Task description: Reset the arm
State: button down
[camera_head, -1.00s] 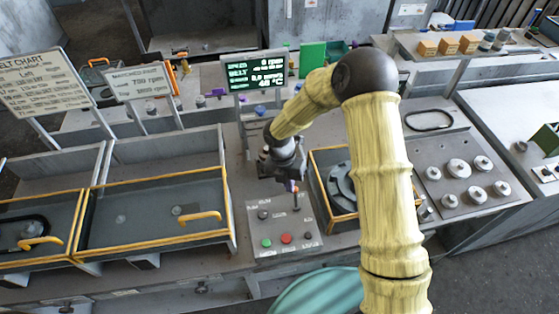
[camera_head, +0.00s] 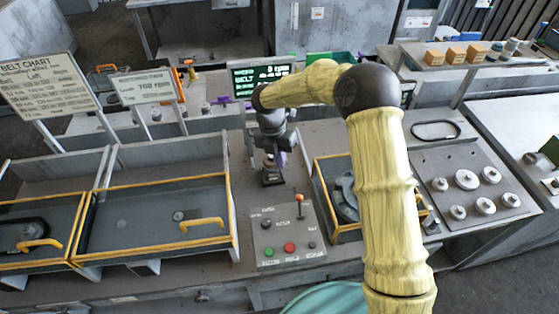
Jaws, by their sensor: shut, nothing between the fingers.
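My gripper (camera_head: 272,178) hangs at the end of my arm, pointing down, above the bench behind the grey control panel (camera_head: 285,238). It is shut and holds nothing. The panel carries a lever with an orange knob (camera_head: 299,198), a green button (camera_head: 268,252), a red button (camera_head: 290,248) and dark knobs. My gripper is apart from the lever, up and left of it in the picture. My arm covers part of the display screen (camera_head: 262,78).
Two yellow-rimmed trays (camera_head: 160,195) with yellow handles lie to the left. A yellow-framed box (camera_head: 325,195) with a round grey part sits right of the panel, partly behind my arm. A plate with several round pulleys (camera_head: 466,180) lies farther right. Signs (camera_head: 52,85) stand at the back left.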

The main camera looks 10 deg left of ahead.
jog(key=shift+w+r, duration=0.2)
jog(key=shift+w, duration=0.05)
jog(key=shift+w, duration=0.1)
jog(key=s+d+r+m+t+b, duration=0.1)
jog(key=s+d+m, duration=0.5)
jog(key=m, duration=0.5)
jog(key=s+d+r+m+t+y+b, duration=0.1)
jog(key=s+d+m+b, duration=0.1)
jog(key=s+d+m, duration=0.4)
jog(key=s+d+r+m+t+y+b, duration=0.1)
jog(key=s+d+m, duration=0.5)
jog(key=d+m, duration=0.8)
jog(key=r+m+b, duration=0.1)
jog(key=m, duration=0.1)
jog(key=shift+s+m+t, duration=0.25)
jog(key=shift+m+t, duration=0.15)
